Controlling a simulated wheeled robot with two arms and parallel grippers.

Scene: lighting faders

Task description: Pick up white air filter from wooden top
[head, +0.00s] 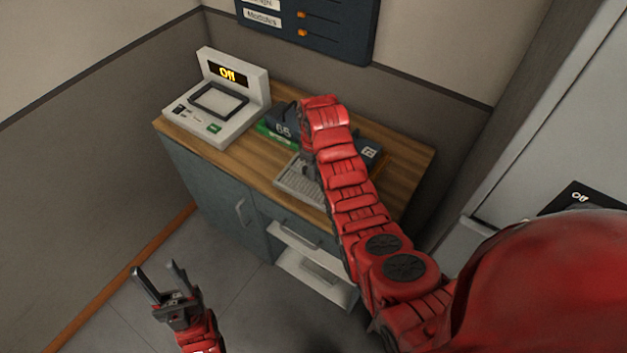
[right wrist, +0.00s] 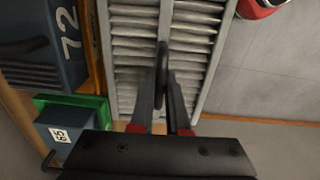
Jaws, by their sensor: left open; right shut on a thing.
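The white air filter (head: 296,181) is a pale, flat, pleated panel near the front edge of the wooden top (head: 400,159). In the right wrist view the filter (right wrist: 134,50) shows grey-white slats and a dark upright grip (right wrist: 162,66) in its middle. My right gripper (right wrist: 166,92) is shut on that grip. In the head view my right arm hides part of the filter and most of this gripper. I cannot tell whether the filter touches the top. My left gripper (head: 156,268) is open and empty, low over the floor, left of the cabinet.
A device with an "Off" display (head: 228,74) stands at the left of the top. Dark blue boxes marked 65 (head: 284,130) and 72 (head: 369,152) sit behind the filter. Below, a pale drawer or shelf (head: 318,279) sticks out. The floor at left is clear.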

